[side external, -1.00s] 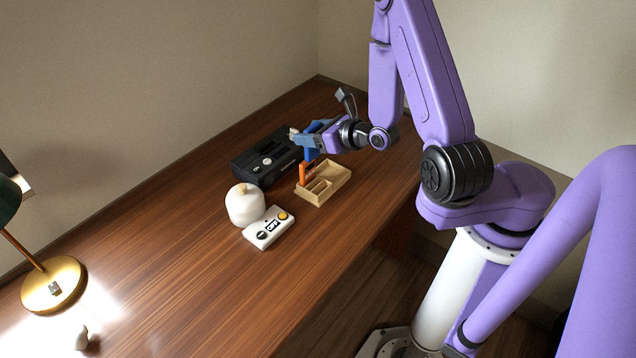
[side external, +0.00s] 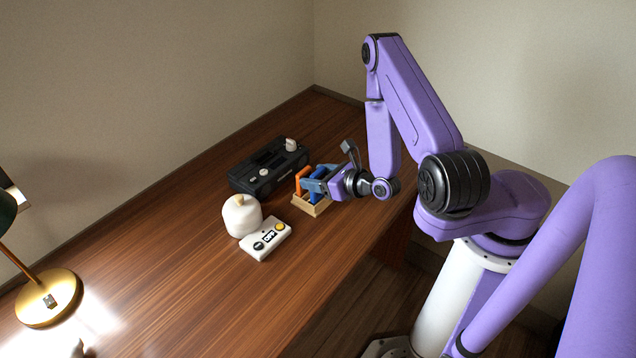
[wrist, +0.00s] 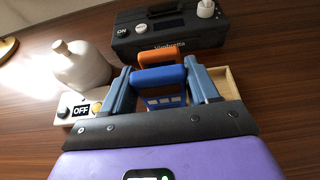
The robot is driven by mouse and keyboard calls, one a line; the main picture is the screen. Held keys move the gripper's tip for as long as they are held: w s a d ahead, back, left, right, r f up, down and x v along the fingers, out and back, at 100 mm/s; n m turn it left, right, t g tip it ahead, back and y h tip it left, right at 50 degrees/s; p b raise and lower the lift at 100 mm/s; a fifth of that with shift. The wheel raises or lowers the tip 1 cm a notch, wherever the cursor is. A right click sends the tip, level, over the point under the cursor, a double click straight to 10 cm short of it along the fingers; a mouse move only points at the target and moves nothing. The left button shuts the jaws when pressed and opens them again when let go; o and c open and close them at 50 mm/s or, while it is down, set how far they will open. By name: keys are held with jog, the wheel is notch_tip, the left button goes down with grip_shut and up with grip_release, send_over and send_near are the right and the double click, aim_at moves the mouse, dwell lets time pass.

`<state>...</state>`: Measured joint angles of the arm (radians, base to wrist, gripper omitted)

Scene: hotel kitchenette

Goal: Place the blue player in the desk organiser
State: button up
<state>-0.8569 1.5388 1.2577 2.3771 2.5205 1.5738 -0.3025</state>
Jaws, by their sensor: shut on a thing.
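The blue player (wrist: 160,76) is between the fingers of my gripper (wrist: 160,84), which is shut on it. In the side external view, my gripper (side external: 312,184) is low over the pale wooden desk organiser (side external: 312,209), with the blue player (side external: 318,172) at or inside its compartments. An orange player (side external: 300,180) stands upright in the organiser, just beyond the blue one in the wrist view. My gripper hides much of the organiser, so I cannot tell whether the blue player touches its floor. The organiser's right part (wrist: 228,82) shows in the wrist view.
A black device (side external: 264,168) with a white knob stands behind the organiser. A rounded white jar (side external: 241,215) and a white box with buttons (side external: 266,240) are to the left. A brass lamp (side external: 46,298) is at far left.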

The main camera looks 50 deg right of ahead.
jog(key=shift+f, duration=0.95)
jog(key=shift+f, duration=0.15)
jog(key=o, duration=1.1)
